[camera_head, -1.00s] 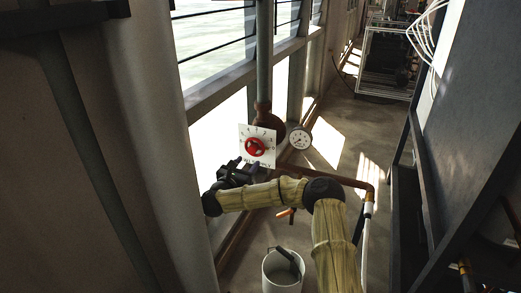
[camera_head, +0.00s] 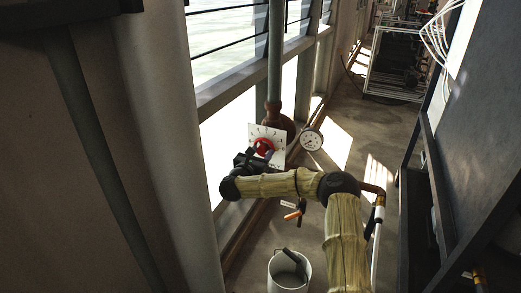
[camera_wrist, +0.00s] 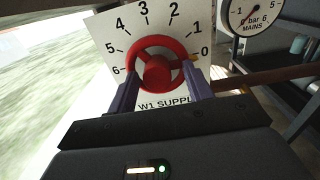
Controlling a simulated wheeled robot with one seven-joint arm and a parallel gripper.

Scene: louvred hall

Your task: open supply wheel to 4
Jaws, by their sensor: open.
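The red supply wheel (camera_wrist: 157,68) sits on a white dial plate (camera_wrist: 112,42) numbered 0 to 6, with "W1 SUPPLY" printed below. In the head view the wheel (camera_head: 264,146) is partly covered by my gripper (camera_head: 256,157). In the wrist view the two purple-grey fingers of my gripper (camera_wrist: 160,80) are open. They stand one on each side of the wheel's lower half, near its rim. I cannot tell whether they touch it.
A round pressure gauge (camera_head: 312,139) marked "MAINS" is right of the dial. An orange-handled lever (camera_head: 293,215) is below. A white bucket (camera_head: 289,272) stands on the floor. Windows line the left, a dark cabinet (camera_head: 487,130) the right.

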